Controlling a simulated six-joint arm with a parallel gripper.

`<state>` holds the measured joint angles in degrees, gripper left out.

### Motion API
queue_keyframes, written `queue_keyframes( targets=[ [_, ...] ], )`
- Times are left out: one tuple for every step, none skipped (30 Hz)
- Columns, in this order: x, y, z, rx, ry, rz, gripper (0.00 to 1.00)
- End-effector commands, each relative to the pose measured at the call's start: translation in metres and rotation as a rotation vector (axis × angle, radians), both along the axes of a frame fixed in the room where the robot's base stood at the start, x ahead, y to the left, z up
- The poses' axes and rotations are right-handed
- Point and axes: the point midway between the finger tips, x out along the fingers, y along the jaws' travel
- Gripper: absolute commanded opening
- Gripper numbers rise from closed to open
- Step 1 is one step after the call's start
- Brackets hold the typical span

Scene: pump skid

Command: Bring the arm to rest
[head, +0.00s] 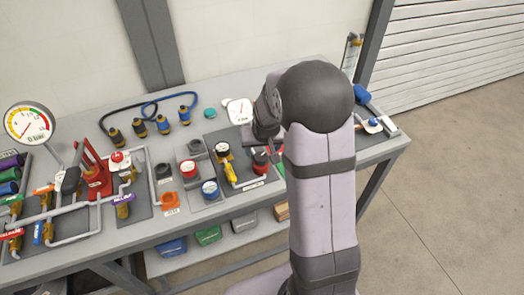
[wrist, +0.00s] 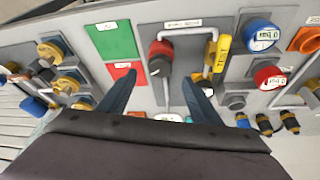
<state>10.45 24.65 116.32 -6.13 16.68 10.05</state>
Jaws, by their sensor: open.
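My gripper (wrist: 159,78) is open in the wrist view, with two dark blue fingers apart and nothing between them. It faces a grey panel with a red knob (wrist: 160,52) and a yellow-tagged valve (wrist: 221,52); I cannot tell the exact gap. In the head view my arm rises at right of centre and bends over the bench (head: 330,80). My wrist is above the bench, near the red knob (head: 261,160), and the fingers are not clearly seen there.
A tall dial gauge (head: 27,123) and pipework fill the bench's left end. A blue hose (head: 150,104) lies behind. Open floor (head: 450,190) lies right.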

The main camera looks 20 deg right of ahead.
Motion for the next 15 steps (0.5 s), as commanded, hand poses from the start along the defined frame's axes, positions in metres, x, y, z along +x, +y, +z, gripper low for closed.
queue_keyframes(
  targets=[
    [-0.0002,0.0002,0.0003,0.000,0.000,0.000,0.58],
    [-0.0002,0.0001,0.0005,0.000,0.000,0.000,0.58],
    [-0.0002,0.0000,0.0005,0.000,0.000,0.000,0.58],
    [-0.0001,0.0000,0.0004,0.000,0.000,0.000,0.58],
    [-0.0001,0.0000,0.0004,0.000,0.000,0.000,0.58],
    [-0.0001,0.0000,0.0004,0.000,0.000,0.000,0.58],
    [-0.0001,0.0000,0.0004,0.000,0.000,0.000,0.58],
    [0.0000,0.0000,0.0003,0.000,0.000,0.000,0.58],
    [0.0000,-0.0001,0.0003,0.000,0.000,0.000,0.58],
    [0.0001,0.0000,0.0004,0.000,0.000,0.000,0.58],
    [0.0001,-0.0001,0.0003,0.000,0.000,0.000,0.58],
    [0.0001,-0.0001,0.0003,-0.001,0.000,0.003,0.58],
    [0.0001,-0.0001,0.0003,-0.003,0.001,0.006,0.58],
    [-0.0010,-0.0001,-0.0002,-0.005,0.005,0.013,0.58],
    [-0.0043,0.0002,-0.0015,-0.008,0.021,0.024,0.58]
  ],
)
